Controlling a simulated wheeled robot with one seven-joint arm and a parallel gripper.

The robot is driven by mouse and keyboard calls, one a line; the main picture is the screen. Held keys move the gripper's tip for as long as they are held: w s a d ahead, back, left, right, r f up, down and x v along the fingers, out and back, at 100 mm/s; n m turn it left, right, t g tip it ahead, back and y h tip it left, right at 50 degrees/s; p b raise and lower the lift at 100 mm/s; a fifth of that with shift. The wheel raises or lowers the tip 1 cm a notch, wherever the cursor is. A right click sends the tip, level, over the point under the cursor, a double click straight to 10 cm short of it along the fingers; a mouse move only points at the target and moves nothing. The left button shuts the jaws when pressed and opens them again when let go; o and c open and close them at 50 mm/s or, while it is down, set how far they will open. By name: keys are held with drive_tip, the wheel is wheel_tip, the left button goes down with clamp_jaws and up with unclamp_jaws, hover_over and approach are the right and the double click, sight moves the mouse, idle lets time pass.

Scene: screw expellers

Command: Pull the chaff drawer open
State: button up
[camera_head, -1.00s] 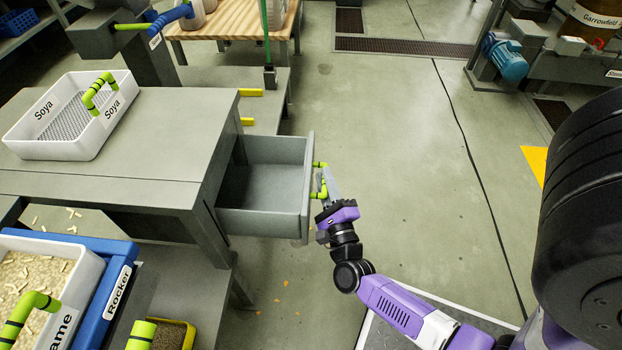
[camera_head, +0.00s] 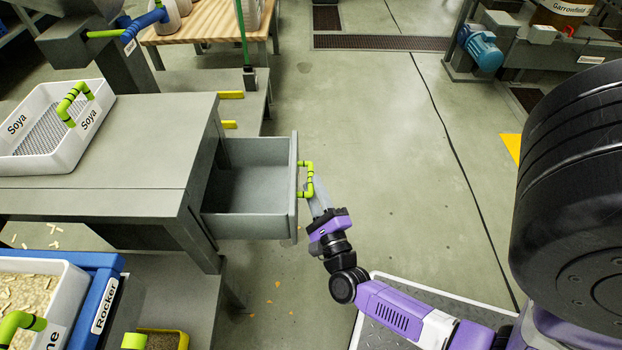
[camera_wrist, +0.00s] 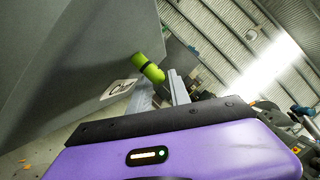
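The chaff drawer (camera_head: 250,226) is a grey box standing well out of the right side of the grey bench (camera_head: 120,135), and its inside looks empty. A green and black handle (camera_head: 309,180) is on its front panel. My gripper (camera_head: 318,200) is beside the handle's lower end, on the outer side of the drawer. In the wrist view the handle (camera_wrist: 148,68) shows just past the grey fingers (camera_wrist: 160,93), which look apart with nothing held between them. A label on the drawer front (camera_wrist: 118,88) is partly cut off.
A white Soya sieve tray (camera_head: 45,165) sits on the bench top. A blue Rocker tray (camera_head: 103,300) and a yellow-rimmed bin (camera_head: 183,338) are at the lower left. The floor (camera_head: 400,180) right of the drawer is clear.

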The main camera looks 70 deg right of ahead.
drive_tip(key=shift+v, duration=2.45)
